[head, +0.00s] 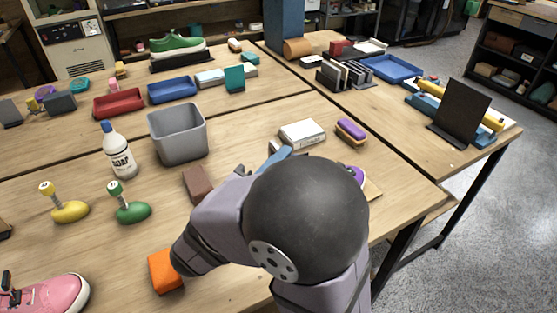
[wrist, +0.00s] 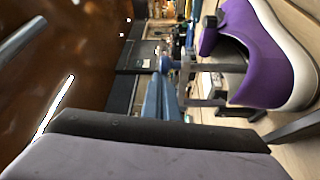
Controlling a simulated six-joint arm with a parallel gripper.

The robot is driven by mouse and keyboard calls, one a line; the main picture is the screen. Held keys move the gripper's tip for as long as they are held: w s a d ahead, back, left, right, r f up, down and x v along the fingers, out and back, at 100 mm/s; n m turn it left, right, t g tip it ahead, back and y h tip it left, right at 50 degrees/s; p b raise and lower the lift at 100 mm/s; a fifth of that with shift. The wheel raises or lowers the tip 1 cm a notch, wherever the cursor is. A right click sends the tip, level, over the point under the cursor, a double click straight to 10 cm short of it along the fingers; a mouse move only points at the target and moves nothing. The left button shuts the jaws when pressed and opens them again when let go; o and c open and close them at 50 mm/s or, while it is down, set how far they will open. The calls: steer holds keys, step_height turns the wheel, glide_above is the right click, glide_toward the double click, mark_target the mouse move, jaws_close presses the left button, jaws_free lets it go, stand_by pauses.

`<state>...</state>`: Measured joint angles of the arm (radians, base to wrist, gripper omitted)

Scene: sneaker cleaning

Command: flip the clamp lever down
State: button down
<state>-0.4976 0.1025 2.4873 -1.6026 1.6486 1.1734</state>
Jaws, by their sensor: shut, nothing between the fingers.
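The purple sneaker (wrist: 250,55) with a white sole shows at the right of the wrist view, where the picture is turned on its side. In the head view only a bit of the purple sneaker (head: 356,174) shows behind my arm. A dark metal bar with a blue-grey knob (wrist: 186,63), which looks like the clamp lever, stands beside the sneaker. My gripper (wrist: 162,78) has its narrow blue fingers shut, with nothing between them, close to the knob; whether they touch I cannot tell. In the head view my arm hides the clamp and most of the sneaker.
A white box (head: 302,133) and a purple-and-yellow brush (head: 351,131) lie beyond my arm. A brown block (head: 198,184), grey bin (head: 178,135), soap bottle (head: 119,152) and orange block (head: 164,271) stand to the left. The table's right edge is close.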

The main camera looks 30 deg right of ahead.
stand_by(0.4)
steer(key=w, duration=0.4)
steer(key=r+b+v, duration=0.1)
steer(key=b+v, duration=0.1)
steer(key=v, duration=0.8)
steer(key=shift+a+b, duration=0.3)
steer(key=shift+b, duration=0.05)
steer(key=shift+f, duration=0.1)
